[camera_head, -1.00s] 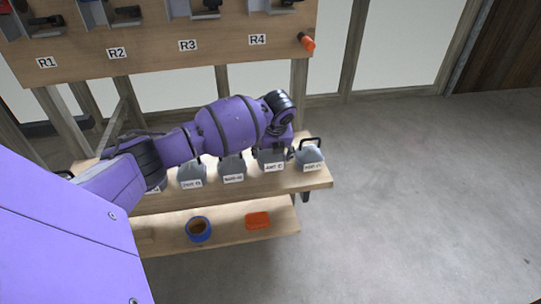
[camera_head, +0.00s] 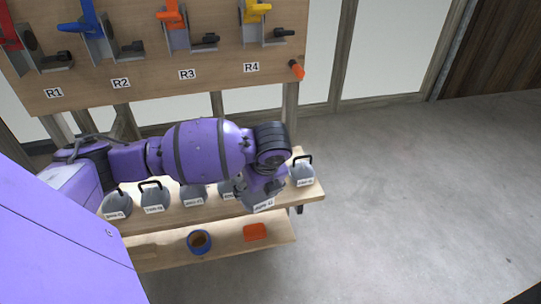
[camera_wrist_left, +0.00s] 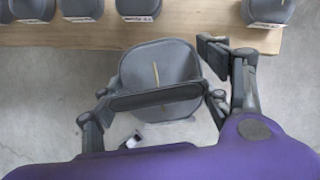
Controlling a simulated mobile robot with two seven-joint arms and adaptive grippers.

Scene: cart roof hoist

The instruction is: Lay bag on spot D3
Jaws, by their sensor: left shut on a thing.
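A grey bag (camera_wrist_left: 165,65) with a dark handle and a white label hangs from my left gripper (camera_wrist_left: 160,98), which is shut on the handle. In the left wrist view the bag is over bare floor, just off the bench edge. In the head view my left gripper (camera_head: 262,186) hides most of it; the labelled lower part (camera_head: 263,205) shows before the bench front. The text on its label is too small to read surely. No spot marked D3 is in view. My right gripper is not in view.
Several similar grey bags stand on the wooden bench (camera_head: 312,192), one just right of my gripper (camera_head: 302,174). A lower shelf (camera_head: 170,258) holds a blue tape roll (camera_head: 199,242) and an orange box (camera_head: 255,232). A board (camera_head: 150,95) labelled R1 to R4 stands behind. Floor at right is clear.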

